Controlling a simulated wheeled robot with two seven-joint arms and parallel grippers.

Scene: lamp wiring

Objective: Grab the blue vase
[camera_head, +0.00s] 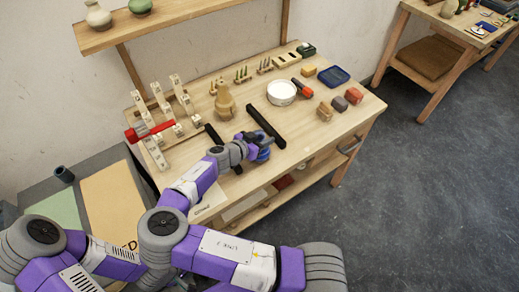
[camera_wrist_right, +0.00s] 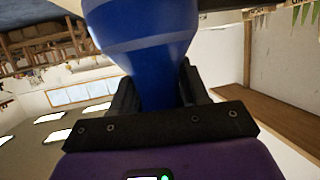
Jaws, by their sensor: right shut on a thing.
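The blue vase (camera_wrist_right: 140,40) fills the top middle of the right wrist view, and its wide part narrows down to a neck. My right gripper (camera_wrist_right: 158,92) is shut on that narrow part, with one black finger on each side. In the head view the blue vase (camera_head: 265,153) is a small blue patch at the end of my right arm, over the front of the workbench. My right gripper (camera_head: 254,147) partly hides it there. My left gripper is outside both views.
The workbench (camera_head: 225,172) holds a tan vase (camera_head: 225,104), a white bowl (camera_head: 281,92), two black bars, a red-handled tool on a wooden rack (camera_head: 154,130), and small blocks at the right. A shelf (camera_head: 172,14) with pots hangs above. Grey floor (camera_head: 430,200) is clear at right.

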